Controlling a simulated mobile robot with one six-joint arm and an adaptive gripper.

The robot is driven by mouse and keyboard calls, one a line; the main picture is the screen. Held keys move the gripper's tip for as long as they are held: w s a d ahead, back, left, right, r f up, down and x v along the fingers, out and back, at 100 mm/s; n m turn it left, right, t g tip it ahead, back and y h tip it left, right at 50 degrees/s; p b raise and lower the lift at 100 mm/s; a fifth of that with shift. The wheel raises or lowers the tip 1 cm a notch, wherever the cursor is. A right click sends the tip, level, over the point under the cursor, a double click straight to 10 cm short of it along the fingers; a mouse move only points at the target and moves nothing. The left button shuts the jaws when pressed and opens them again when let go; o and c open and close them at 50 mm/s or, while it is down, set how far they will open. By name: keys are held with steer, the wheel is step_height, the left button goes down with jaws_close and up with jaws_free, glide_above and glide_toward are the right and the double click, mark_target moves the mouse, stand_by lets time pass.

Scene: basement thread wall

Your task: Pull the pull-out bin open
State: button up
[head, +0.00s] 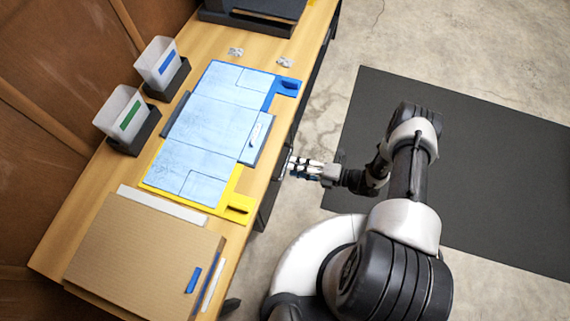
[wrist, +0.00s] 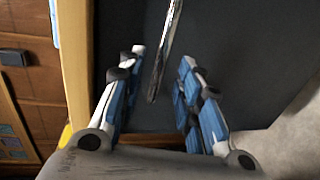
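The pull-out bin has a dark grey front (wrist: 235,60), which fills most of the wrist view. A shiny metal bar handle (wrist: 163,55) stands out on it, running from the top edge down between my fingers. My gripper (wrist: 160,72) is open, with one blue-padded finger on each side of the handle's lower end. Gaps show on both sides, and I cannot tell whether either finger touches it. In the head view my gripper (head: 293,167) is beside the table's right edge, by the dark unit under the tabletop (head: 268,198). The handle is not clear there.
The wooden table (head: 215,50) carries a light-blue board with blue and yellow corners (head: 205,130), two bins with white liners (head: 125,113), and a cardboard box (head: 140,255). A dark mat (head: 490,170) lies on the open concrete floor at right.

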mark_target(285, 164)
steer(key=x, duration=0.5)
jaws_close()
stand_by(0.3)
stand_by(0.4)
